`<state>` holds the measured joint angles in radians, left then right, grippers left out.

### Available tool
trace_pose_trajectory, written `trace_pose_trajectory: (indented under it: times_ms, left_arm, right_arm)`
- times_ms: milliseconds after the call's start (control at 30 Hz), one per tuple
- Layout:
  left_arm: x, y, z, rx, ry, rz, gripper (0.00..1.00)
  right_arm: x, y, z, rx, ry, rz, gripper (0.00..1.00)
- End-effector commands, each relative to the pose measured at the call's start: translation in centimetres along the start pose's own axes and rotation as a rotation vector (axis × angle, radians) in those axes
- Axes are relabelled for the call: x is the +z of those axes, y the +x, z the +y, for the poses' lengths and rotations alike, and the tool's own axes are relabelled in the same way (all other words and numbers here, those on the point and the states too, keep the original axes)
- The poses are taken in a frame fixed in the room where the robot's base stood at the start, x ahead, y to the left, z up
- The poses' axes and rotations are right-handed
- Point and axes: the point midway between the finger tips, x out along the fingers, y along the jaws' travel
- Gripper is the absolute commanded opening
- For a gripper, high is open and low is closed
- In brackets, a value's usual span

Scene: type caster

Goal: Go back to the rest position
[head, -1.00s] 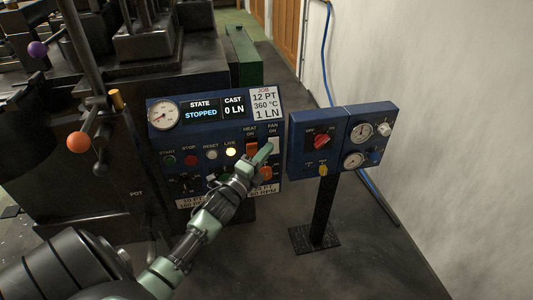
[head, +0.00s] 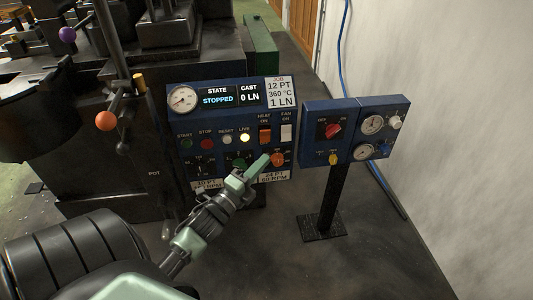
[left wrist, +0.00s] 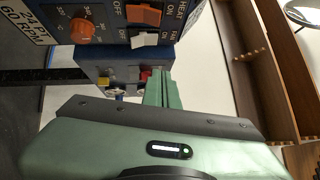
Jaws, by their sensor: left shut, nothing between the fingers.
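My left gripper (head: 258,166) is shut and empty, its narrow green fingers pointing up and right in front of the lower right of the blue control panel (head: 220,118). In the head view its tip is just left of the orange knob (head: 277,159) and below the orange HEAT ON switch (head: 265,136) and white FAN ON switch (head: 286,132). I cannot tell the exact gap to the panel. The left wrist view shows the green fingers (left wrist: 162,90) together, with the white FAN ON switch (left wrist: 147,40) beyond them. My right gripper is not in view.
A second blue box (head: 352,130) with a red knob and gauges stands on a black post to the right. A lever with an orange ball (head: 106,121) stands left of the panel. A pale wall (head: 450,120) bounds the right; bare floor (head: 380,260) lies before it.

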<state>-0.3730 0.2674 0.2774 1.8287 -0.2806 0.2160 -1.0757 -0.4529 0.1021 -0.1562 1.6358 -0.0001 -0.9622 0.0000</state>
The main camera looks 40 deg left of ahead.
Motion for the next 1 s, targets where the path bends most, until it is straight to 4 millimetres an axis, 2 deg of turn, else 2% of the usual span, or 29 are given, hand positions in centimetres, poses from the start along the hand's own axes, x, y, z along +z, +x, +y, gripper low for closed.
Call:
trace_pose_trajectory:
  times_ms: [533, 633, 733, 833, 900, 967, 1000]
  left_arm:
    - [0.0, 0.0, 0.0, 0.001, -0.002, 0.000, 0.00]
    - [-0.3, -0.2, 1.2, 0.036, -0.045, -0.007, 0.00]
    - [-1.4, -1.0, 4.8, 0.150, -0.180, -0.039, 0.00]
    - [-3.5, -3.0, 10.6, 0.339, -0.396, -0.109, 0.00]
    - [-5.7, -5.3, 15.0, 0.491, -0.559, -0.177, 0.00]
    - [-7.8, -7.7, 18.3, 0.618, -0.688, -0.246, 0.00]
    - [-9.2, -9.6, 20.4, 0.701, -0.764, -0.296, 0.00]
  right_arm:
    - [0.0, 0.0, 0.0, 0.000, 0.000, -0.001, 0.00]
    - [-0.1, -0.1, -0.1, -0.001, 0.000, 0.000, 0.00]
    - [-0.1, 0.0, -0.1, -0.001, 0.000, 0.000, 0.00]
    - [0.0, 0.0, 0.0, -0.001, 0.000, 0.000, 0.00]
    - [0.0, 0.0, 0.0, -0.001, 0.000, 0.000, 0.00]
    - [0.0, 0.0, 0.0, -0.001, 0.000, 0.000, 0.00]
    - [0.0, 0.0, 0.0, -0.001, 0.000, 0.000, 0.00]
